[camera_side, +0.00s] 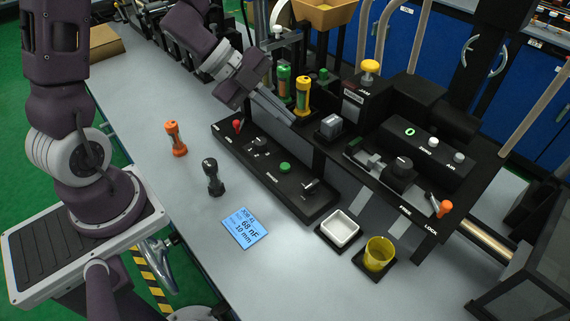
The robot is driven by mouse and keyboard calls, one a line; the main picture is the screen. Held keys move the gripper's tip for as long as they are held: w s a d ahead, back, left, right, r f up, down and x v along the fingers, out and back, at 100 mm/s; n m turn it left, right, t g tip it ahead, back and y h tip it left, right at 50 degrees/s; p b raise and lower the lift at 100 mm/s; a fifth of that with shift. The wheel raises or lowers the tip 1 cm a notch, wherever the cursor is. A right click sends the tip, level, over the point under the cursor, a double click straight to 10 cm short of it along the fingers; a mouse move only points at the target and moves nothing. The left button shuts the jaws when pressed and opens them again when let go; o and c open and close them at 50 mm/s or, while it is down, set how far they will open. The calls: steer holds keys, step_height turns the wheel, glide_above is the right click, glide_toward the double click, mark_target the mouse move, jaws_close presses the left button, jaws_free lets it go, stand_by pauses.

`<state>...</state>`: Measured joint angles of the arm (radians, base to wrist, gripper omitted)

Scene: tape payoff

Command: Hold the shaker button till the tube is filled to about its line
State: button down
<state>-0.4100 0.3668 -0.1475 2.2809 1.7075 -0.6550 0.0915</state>
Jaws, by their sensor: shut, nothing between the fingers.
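A green round button (285,168) sits on the long black control panel (262,160); its label is too small to read surely. My gripper (288,116) is shut and empty, reaching in from the upper left above the far side of this panel, apart from the green button. A green tube (283,82) and a yellow tube (303,97) stand upright just beyond my gripper. I cannot make out a fill line or level on any tube.
The panel also carries a red knob (237,125) and a lever (311,185). A blue job card (244,229) lies in front. A white dish (340,228) and a yellow cup (379,253) stand right. A black machine (410,160) with a yellow knob (370,67) stands behind.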

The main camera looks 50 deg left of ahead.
mark_target(285, 167)
steer(key=shift+s+d+f+g+h, duration=0.3)
steer(key=shift+s+g+h, duration=0.1)
steer(key=shift+s, duration=0.05)
steer(key=shift+f, duration=4.4)
steer(key=shift+f, duration=0.45)
steer(key=shift+f, duration=0.4)
steer(key=shift+r, duration=0.85)
